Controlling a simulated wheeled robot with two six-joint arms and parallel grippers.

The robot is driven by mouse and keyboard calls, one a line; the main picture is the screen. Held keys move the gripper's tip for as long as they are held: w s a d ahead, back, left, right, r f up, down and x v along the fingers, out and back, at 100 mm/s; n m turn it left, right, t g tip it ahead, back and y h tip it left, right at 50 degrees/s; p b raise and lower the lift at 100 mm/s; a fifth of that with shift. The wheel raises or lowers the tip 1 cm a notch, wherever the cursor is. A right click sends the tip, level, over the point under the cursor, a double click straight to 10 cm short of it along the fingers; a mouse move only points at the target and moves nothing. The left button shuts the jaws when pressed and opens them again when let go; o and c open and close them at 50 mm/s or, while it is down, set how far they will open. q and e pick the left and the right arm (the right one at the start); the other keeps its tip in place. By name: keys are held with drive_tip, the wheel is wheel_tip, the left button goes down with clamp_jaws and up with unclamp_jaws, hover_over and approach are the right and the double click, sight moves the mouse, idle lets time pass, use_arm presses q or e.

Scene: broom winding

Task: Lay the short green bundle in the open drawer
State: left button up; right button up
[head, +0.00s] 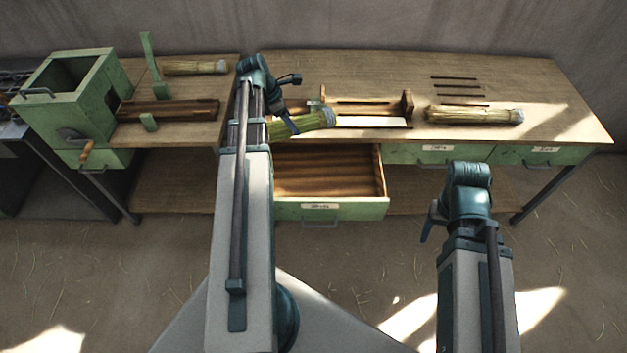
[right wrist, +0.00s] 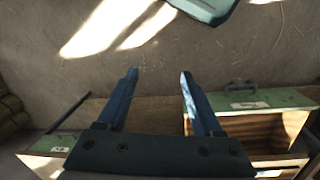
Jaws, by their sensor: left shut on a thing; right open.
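My left gripper (head: 288,121) is shut on a short green bundle (head: 316,120), near its middle. The bundle is slightly tilted and appears above the back of the open drawer (head: 345,207), in front of the wooden rack; its exact height is hard to tell. The drawer is pulled out under the bench, and its visible wooden inside is empty. My left arm hides the drawer's left side. My right gripper (head: 430,222) is to the right of the drawer, in front of the bench. In the right wrist view its two fingers (right wrist: 158,78) are apart and empty; the drawer (right wrist: 250,104) shows at right.
Another bundle (head: 474,115) lies on the bench's right part, with several thin dark rods (head: 455,86) behind it. A third bundle (head: 195,67) lies at the back left. A wooden rack (head: 368,106) stands behind the drawer. A green machine with a crank (head: 86,152) is at left.

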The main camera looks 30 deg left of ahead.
use_arm(q)
drive_tip(key=b+x, duration=0.3)
drive_tip(key=x, duration=0.1)
drive_tip(key=shift+s+f, duration=0.2)
drive_tip(key=shift+s, duration=0.05)
use_arm(e)
drive_tip(key=o, duration=0.4)
wheel_tip(320, 180, down, 4)
drive_tip(key=shift+f, duration=0.1)
use_arm(q)
drive_tip(key=w+d+f+m+b, duration=0.2)
drive_tip(key=d+f+b, duration=0.2)
drive_tip(key=f+b, duration=0.5)
drive_tip(key=w+d+f+m+b, duration=0.2)
drive_tip(key=w+d+f+b, duration=0.1)
drive_tip(key=f+b, duration=0.7)
drive_tip(key=shift+d+t+b, duration=0.4)
drive_tip(key=shift+d+b, duration=0.05)
drive_tip(key=shift+d, duration=0.4)
use_arm(e)
drive_tip(key=shift+o, duration=0.2)
wheel_tip(320, 180, down, 19)
drive_tip(key=shift+f, duration=0.15)
